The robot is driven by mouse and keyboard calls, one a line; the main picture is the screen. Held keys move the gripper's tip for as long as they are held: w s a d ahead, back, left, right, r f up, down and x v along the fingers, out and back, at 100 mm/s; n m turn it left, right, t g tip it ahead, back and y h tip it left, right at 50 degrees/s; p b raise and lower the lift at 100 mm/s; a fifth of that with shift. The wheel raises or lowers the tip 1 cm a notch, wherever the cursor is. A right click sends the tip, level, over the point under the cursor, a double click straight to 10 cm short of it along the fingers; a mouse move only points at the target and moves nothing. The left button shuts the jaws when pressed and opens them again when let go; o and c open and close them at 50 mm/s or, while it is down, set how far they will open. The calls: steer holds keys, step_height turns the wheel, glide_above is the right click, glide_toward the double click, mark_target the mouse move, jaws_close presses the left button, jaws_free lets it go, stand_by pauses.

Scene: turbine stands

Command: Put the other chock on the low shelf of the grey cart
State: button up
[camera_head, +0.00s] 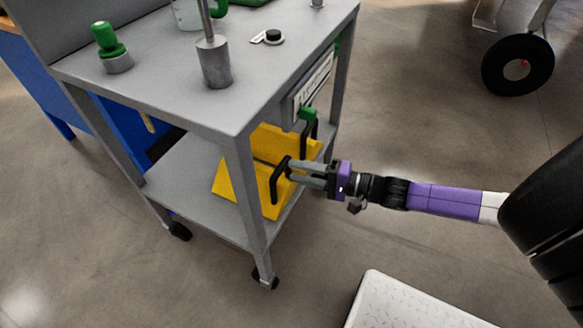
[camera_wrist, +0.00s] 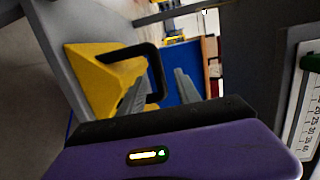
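Two yellow chocks with black handles appear on the low shelf (camera_head: 190,190) of the grey cart (camera_head: 150,88). The nearer chock (camera_head: 240,187) lies by the shelf's right side, its handle (camera_head: 275,186) facing my gripper. The other chock (camera_head: 272,142) is behind it, partly hidden by the cart's leg and the near chock. My gripper (camera_head: 292,171) reaches in from the right at the near handle. In the wrist view, the fingers (camera_wrist: 164,78) are apart, with part of the handle between them and a gap beside the right finger. The yellow chock (camera_wrist: 88,72) lies beyond.
The cart's top holds a green-knobbed piece (camera_head: 108,48), a metal post (camera_head: 213,62) and small parts. A front leg (camera_head: 247,190) stands just left of my gripper.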

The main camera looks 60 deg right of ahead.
steer(key=s+d+p, duration=0.2)
steer(key=s, duration=0.7)
steer(key=s+a+n+g, duration=0.1)
steer(key=s+a+n, duration=0.45)
steer(key=a, duration=0.35)
steer(key=s+a+r+n+h, duration=0.1)
steer(key=a+r+n, duration=0.4)
steer(key=a, duration=0.4)
steer(key=s+a+r+n+g+h, duration=0.1)
steer(key=s+a+r+n, duration=0.1)
steer(key=a+r+n, duration=0.3)
steer(key=a+r, duration=0.1)
steer(key=a, duration=0.3)
steer(key=shift+s+r+n+h, duration=0.15)
steer(key=shift+s+n+h, duration=0.1)
steer(key=shift+n+h, duration=0.1)
steer(key=shift+a+r, duration=0.1)
step_height(320, 180, up, 24)
steer(key=p, duration=2.4)
